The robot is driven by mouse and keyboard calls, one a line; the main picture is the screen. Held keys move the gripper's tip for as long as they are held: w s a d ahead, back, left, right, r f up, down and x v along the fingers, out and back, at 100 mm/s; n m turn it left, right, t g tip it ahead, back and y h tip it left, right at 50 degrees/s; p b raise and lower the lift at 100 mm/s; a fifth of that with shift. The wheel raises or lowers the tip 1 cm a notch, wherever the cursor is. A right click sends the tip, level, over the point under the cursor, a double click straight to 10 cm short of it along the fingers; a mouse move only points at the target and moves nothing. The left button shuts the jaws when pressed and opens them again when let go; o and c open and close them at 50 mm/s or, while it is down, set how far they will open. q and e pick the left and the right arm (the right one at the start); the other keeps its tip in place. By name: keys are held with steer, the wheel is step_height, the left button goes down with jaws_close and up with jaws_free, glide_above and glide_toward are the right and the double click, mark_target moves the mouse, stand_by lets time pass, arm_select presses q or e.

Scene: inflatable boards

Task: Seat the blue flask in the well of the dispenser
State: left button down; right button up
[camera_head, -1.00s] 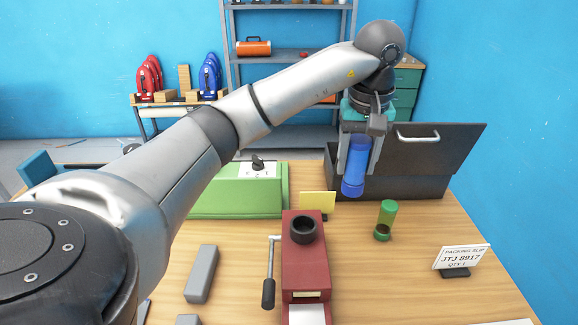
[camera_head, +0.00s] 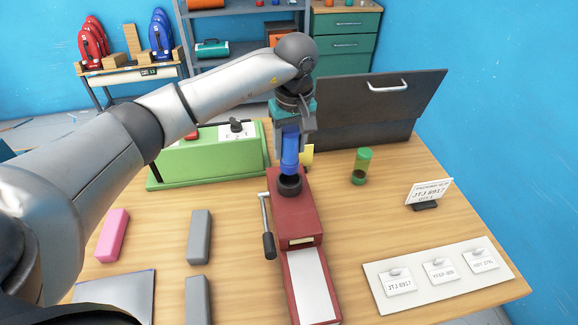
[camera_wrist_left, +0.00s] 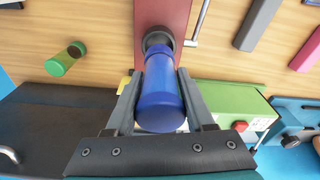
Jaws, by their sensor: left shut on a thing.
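My left gripper (camera_head: 290,152) is shut on the blue flask (camera_head: 289,158), with one finger on each side of it. The flask looks close to upright, directly above the dark round well (camera_head: 290,186) of the red dispenser (camera_head: 294,218). In the left wrist view the flask (camera_wrist_left: 160,95) points at the well (camera_wrist_left: 157,36), and its far end overlaps the ring. I cannot tell whether the flask's end is inside the ring or just above it. My right gripper is not in view.
A green flask (camera_head: 361,166) stands right of the dispenser. The dispenser's crank (camera_head: 267,236) sticks out on its left. A green box (camera_head: 205,157) and an open dark case (camera_head: 372,115) stand behind. Grey blocks (camera_head: 200,236) and a pink block (camera_head: 112,235) lie left.

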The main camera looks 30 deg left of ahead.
mark_target(290, 167)
arm_select(q)
step_height(290, 167, down, 7)
steer(key=shift+r, duration=0.15)
stand_by(0.4)
steer(key=shift+c, duration=1.3)
jaws_free()
